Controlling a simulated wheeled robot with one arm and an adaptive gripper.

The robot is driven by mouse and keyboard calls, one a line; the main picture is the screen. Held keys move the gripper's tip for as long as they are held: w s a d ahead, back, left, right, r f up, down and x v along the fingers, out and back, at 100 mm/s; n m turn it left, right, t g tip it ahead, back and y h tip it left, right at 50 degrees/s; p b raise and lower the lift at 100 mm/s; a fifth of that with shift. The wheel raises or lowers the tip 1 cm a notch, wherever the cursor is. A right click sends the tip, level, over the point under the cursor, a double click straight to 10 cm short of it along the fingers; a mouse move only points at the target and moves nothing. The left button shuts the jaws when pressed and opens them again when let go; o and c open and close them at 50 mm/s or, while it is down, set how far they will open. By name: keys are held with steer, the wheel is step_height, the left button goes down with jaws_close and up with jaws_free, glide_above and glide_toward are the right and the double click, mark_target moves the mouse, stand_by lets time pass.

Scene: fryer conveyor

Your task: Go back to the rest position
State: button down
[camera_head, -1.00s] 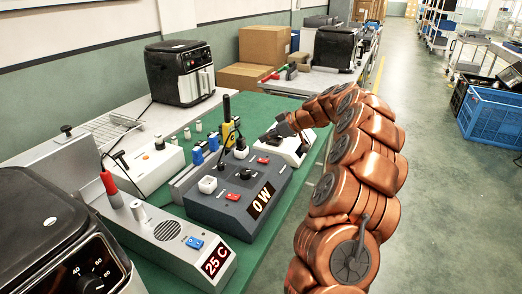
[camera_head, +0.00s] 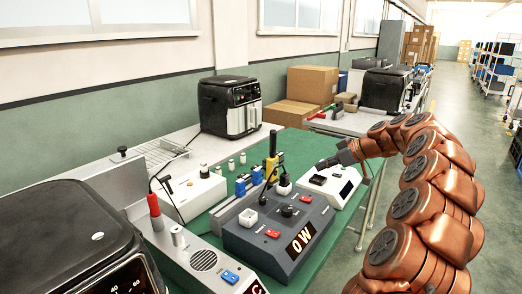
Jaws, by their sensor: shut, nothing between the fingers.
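My copper-coloured arm arches in from the lower right of the head view. My dark gripper (camera_head: 324,163) is at its far end, shut and empty, and points left. It is small in the picture, at the far edge of a white device (camera_head: 340,192) on the green mat. I cannot tell how high it is above the device.
A green mat (camera_head: 296,145) covers the bench. A black air fryer (camera_head: 222,105) stands at the back left, another appliance (camera_head: 85,240) at the near left. The yellow-black probe (camera_head: 271,165) stands upright left of my gripper. Boxes (camera_head: 311,84) lie behind. Floor at right is open.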

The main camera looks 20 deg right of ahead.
steer(key=s+a+r+g+y+p, duration=0.1)
steer(key=s+a, duration=0.1)
steer(key=a, duration=0.6)
steer(key=s+a+r+g, duration=0.2)
steer(key=a, duration=0.5)
steer(key=s+a+f+m+g+p, duration=0.1)
steer(key=s+a+g+p, duration=0.15)
steer(key=s+a, duration=1.05)
steer(key=s+f+m+g+h+p, duration=0.1)
steer(key=s+f+m+g+h, duration=0.1)
steer(key=s, duration=1.1)
steer(key=s+a+f+m+g+h, duration=0.1)
steer(key=s+f+m+g+h, duration=0.2)
steer(key=s, duration=1.1)
step_height(320, 180, down, 3)
steer(key=shift+a+r+m+h+p, duration=0.2)
steer(key=shift+m+h+p, duration=0.15)
steer(key=shift+h, duration=0.45)
steer(key=shift+s, duration=0.15)
